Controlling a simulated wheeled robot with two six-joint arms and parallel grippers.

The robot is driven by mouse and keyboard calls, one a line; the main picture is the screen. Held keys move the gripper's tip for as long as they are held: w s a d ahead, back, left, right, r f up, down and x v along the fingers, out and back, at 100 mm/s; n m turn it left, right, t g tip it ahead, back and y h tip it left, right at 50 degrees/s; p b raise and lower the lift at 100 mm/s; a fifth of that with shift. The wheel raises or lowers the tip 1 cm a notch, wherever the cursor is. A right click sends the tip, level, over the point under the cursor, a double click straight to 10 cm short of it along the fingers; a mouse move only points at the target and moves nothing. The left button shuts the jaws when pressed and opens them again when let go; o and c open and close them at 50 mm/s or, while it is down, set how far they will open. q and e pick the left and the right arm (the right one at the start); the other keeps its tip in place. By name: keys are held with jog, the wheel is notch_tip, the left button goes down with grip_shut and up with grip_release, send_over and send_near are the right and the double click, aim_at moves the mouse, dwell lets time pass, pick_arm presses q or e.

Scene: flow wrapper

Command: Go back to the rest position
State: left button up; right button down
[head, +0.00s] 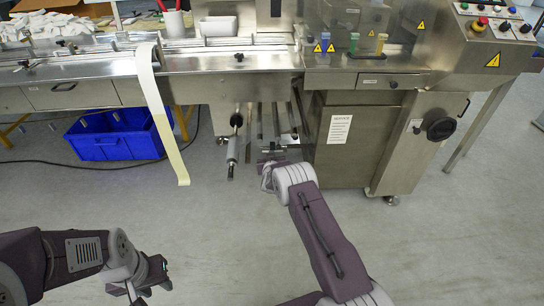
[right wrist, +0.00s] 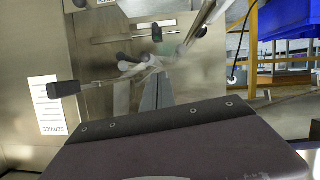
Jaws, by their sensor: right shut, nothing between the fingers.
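My right arm reaches forward in the head view, and its gripper (head: 270,158) is low in front of the flow wrapper (head: 250,60), beside the lower cabinet (head: 345,165). In the right wrist view its dark fingers (right wrist: 157,92) are together with nothing between them. Metal rods and a black-handled lever (right wrist: 65,88) of the machine show close behind the fingers. My left gripper (head: 152,275) is at the lower left of the head view, over the floor and away from the machine. Its fingers are too small and turned to tell their opening.
A pale film strip (head: 163,120) hangs from the machine's front edge. A blue bin (head: 115,135) stands on the floor under the machine at left. The floor (head: 210,235) between my arms is clear.

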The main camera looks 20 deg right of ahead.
jog(key=s+a+r+n+t+y, duration=0.1)
jog(key=a+r, duration=0.1)
jog(key=r, duration=1.1)
jog(key=s+a+r+t, duration=0.1)
jog(key=a+r, duration=0.1)
jog(key=r, duration=1)
jog(key=s+a+f+g+y, duration=0.1)
jog(key=s+f+g, duration=0.4)
jog(key=s, duration=0.9)
jog(key=s+a+f+n+g+y, duration=0.15)
jog(key=s+f+g, duration=0.35)
jog(key=s, duration=0.9)
jog(key=s+a+f+m+g+y, duration=0.15)
jog(key=s+f+g, duration=0.35)
jog(key=s, duration=1)
notch_tip(320, 180, up, 32)
jog(key=p, duration=3.3)
jog(key=shift+a+r+n+t+p, duration=0.25)
jog(key=shift+n+t+p, duration=0.1)
jog(key=shift+n+t, duration=0.05)
